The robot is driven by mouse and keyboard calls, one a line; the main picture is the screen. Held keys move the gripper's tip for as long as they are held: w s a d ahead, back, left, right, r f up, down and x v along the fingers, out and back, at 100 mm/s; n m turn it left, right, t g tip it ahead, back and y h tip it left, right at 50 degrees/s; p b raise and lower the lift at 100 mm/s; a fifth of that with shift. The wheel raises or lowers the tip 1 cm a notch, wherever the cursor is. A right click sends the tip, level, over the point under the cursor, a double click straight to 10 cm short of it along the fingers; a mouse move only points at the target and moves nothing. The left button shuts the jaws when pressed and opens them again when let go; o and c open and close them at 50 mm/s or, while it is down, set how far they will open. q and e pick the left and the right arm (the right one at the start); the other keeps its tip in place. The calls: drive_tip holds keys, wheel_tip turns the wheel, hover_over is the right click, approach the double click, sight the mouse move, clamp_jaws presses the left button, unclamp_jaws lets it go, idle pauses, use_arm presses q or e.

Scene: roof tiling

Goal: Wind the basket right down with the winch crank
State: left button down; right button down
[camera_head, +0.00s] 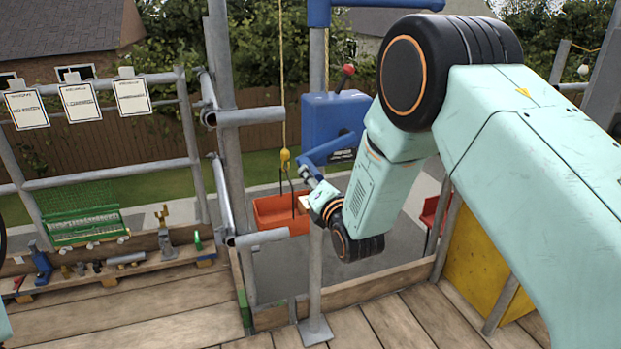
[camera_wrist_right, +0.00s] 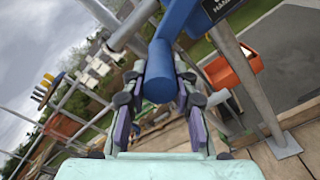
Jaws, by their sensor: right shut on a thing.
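The blue winch (camera_head: 333,122) is fixed to an upright pole and has a red-knobbed lever on top. Its blue crank arm (camera_head: 326,149) reaches down to the left. In the right wrist view, the thick blue crank handle (camera_wrist_right: 159,78) lies between the fingers of my right gripper (camera_wrist_right: 158,108). My right gripper (camera_head: 312,188) is shut on this handle. The orange basket (camera_head: 278,213) hangs from a yellow rope and hook (camera_head: 285,160) beyond the deck edge, partly behind the gripper. It also shows in the wrist view (camera_wrist_right: 234,68). My left gripper is out of view.
Scaffold poles (camera_head: 228,150) stand left of the basket. A low timber board (camera_head: 375,287) edges the plank deck. A pallet bench (camera_head: 120,270) with tools and a green rack (camera_head: 85,225) stand at left. A yellow panel (camera_head: 480,255) stands at right.

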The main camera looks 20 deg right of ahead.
drive_tip(key=shift+d, duration=0.3)
drive_tip(key=c, duration=1.5)
unclamp_jaws()
drive_tip(key=o, duration=0.4)
drive_tip(key=shift+d, duration=0.2)
drive_tip(key=shift+o, duration=0.2)
drive_tip(key=shift+a, duration=0.3)
drive_tip(key=s, duration=1.2)
drive_tip(key=shift+d, duration=0.2)
